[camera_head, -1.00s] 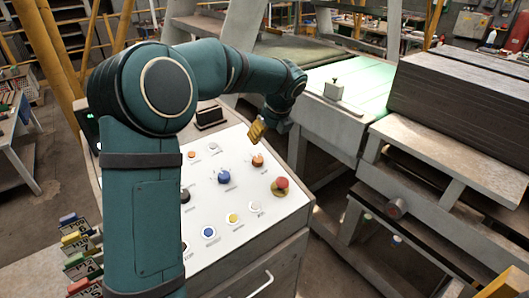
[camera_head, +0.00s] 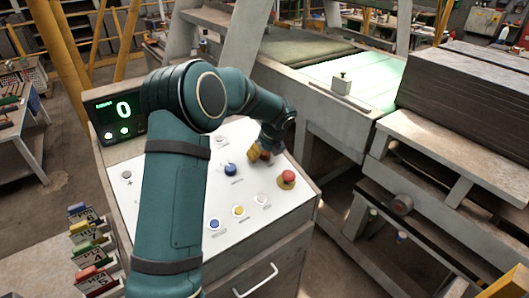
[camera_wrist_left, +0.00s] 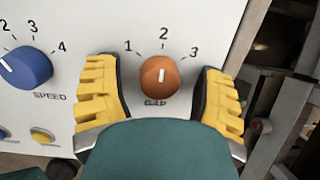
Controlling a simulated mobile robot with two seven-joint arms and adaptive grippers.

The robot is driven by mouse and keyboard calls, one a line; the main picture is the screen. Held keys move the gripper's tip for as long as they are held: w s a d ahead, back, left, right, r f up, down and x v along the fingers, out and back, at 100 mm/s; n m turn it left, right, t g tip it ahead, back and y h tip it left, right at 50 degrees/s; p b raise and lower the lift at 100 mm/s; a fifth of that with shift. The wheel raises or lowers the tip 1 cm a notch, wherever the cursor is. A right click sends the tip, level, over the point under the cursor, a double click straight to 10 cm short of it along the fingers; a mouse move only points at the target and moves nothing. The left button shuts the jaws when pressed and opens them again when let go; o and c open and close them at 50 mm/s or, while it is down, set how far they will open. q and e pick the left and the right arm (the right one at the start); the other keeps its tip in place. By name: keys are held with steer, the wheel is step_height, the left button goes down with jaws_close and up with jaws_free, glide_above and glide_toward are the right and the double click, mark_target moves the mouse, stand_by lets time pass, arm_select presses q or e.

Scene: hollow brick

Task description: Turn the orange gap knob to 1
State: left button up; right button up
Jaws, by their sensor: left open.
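The orange gap knob (camera_wrist_left: 160,77) sits on the white control panel, with the numbers 1, 2 and 3 around it. Its white mark points up toward 2 in the left wrist view. My left gripper (camera_wrist_left: 161,98) is open, one yellow finger on each side of the knob, with gaps between fingers and knob. In the head view the left gripper (camera_head: 259,153) is down at the panel and largely hides the knob. My right gripper is in neither view.
A blue speed knob (camera_wrist_left: 27,67) is left of the gap knob. A red mushroom button (camera_head: 287,177) stands close by on the panel (camera_head: 270,215). Several small buttons are nearer the front. A display (camera_head: 122,110) reads 0.

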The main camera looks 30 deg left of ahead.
arm_select(q)
jaws_close()
steer(key=shift+n, duration=0.3)
steer(key=n, duration=0.4)
steer(key=shift+s+f+g+b, duration=0.1)
steer(key=shift+g+b, duration=0.2)
steer(key=n, duration=0.5)
steer(key=shift+n, duration=0.4)
stand_by(0.4)
jaws_free()
